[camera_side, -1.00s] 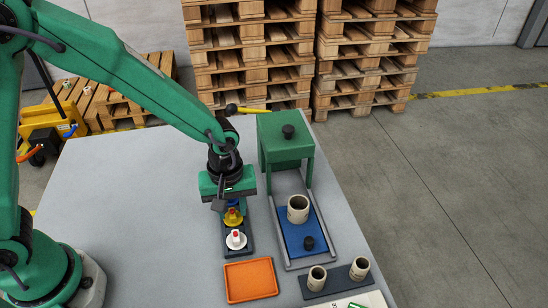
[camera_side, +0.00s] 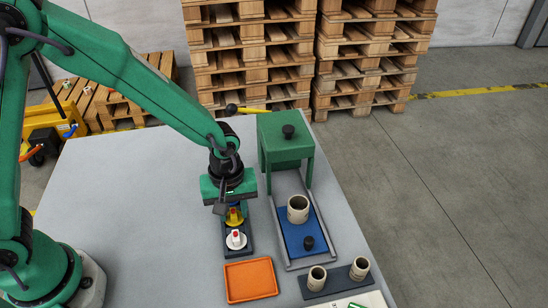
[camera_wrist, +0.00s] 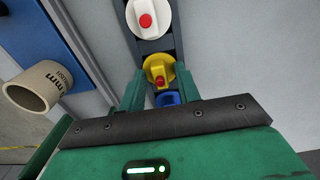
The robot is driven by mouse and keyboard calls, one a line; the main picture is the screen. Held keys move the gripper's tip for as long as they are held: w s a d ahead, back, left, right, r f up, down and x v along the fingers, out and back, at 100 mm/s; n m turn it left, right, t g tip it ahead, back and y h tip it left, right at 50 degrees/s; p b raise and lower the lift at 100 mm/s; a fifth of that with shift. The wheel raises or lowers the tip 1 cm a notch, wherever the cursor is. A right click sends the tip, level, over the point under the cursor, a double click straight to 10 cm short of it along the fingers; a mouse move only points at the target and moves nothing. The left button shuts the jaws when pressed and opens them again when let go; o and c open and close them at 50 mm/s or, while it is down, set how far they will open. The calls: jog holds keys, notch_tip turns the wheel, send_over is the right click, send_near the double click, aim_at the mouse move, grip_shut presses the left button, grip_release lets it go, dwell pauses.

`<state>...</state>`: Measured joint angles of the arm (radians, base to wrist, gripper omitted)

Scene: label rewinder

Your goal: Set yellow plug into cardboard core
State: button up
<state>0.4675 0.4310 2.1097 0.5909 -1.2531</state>
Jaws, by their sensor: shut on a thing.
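The yellow plug (camera_side: 234,216) stands in the dark plug rack (camera_side: 227,240), between a white plug with a red top (camera_side: 236,240) and a blue plug partly hidden by my gripper. My gripper (camera_side: 234,208) points down over the rack, shut on the yellow plug. The wrist view shows the yellow plug (camera_wrist: 159,72) between my two green fingers (camera_wrist: 159,88). A cardboard core (camera_side: 298,209) stands upright on the blue plate (camera_side: 291,236) of the green machine, right of my gripper. In the wrist view this core (camera_wrist: 40,84) is at the left, its dark opening showing.
The green machine housing (camera_side: 286,143) with a black knob stands behind the blue plate. Two more cores (camera_side: 317,279) stand in a dark holder at front right. An orange tray (camera_side: 251,281) lies in front of the plug rack. The grey table (camera_side: 130,190) is clear at left.

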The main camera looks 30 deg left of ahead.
aim_at(233, 210)
jog(key=shift+s+a+r, duration=0.1)
jog(key=shift+s+r, duration=0.05)
jog(key=shift+s, duration=0.05)
grip_shut()
jog(key=shift+w+r, duration=0.1)
jog(key=shift+r, duration=2.45)
jog(key=shift+w, duration=0.1)
jog(key=w+d+r+m, duration=0.1)
jog(key=w+d+r, duration=0.2)
jog(key=d, duration=0.3)
jog(key=w+d+r+m, duration=0.2)
jog(key=w+d+r, duration=0.2)
jog(key=w+d, duration=0.1)
jog(key=shift+w+d+m, duration=0.15)
jog(key=shift+d+m, duration=0.15)
jog(key=shift+d, duration=0.3)
